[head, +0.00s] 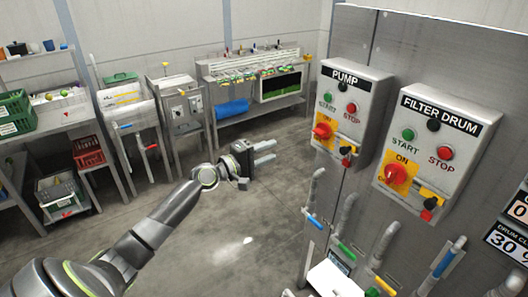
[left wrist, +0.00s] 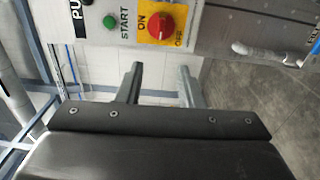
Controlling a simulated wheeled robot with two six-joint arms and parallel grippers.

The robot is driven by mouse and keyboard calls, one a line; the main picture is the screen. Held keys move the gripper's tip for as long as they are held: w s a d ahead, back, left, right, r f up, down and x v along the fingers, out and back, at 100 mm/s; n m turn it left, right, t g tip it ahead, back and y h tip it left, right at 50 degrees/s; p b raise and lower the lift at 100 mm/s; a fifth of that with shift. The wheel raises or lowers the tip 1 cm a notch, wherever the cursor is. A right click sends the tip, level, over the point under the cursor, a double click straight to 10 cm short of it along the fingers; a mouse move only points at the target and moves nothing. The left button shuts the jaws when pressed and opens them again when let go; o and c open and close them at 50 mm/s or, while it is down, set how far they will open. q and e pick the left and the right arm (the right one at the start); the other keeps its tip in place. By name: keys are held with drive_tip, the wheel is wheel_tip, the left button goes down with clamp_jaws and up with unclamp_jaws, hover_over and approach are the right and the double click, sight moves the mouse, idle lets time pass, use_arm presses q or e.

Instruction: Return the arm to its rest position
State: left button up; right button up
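My left arm reaches in from the lower left of the head view. Its gripper (head: 265,154) is in mid-air over the floor, left of the control boxes and apart from them. Its two fingers are spread with nothing between them. In the left wrist view the fingers (left wrist: 160,84) also stand apart and empty, with the pump box (left wrist: 125,22) beyond them. In the head view the pump box (head: 349,110) has a green start button, a red stop button and a red knob on a yellow plate. My right gripper is not in view.
A filter drum box (head: 436,143) hangs to the right on the grey panel (head: 430,60). Valve handles (head: 346,252) stick out below the boxes. Benches with green crates (head: 14,113), a red crate (head: 88,151) and a sink line (head: 250,70) stand at the back. The floor (head: 220,215) between is clear.

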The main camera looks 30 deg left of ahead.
use_arm(q)
drive_tip(key=shift+w+d+f, duration=0.1)
drive_tip(key=shift+w+d, duration=0.05)
drive_tip(key=shift+w, duration=0.15)
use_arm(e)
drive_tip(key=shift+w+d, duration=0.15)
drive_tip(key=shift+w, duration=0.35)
use_arm(q)
drive_tip(key=shift+s, duration=0.1)
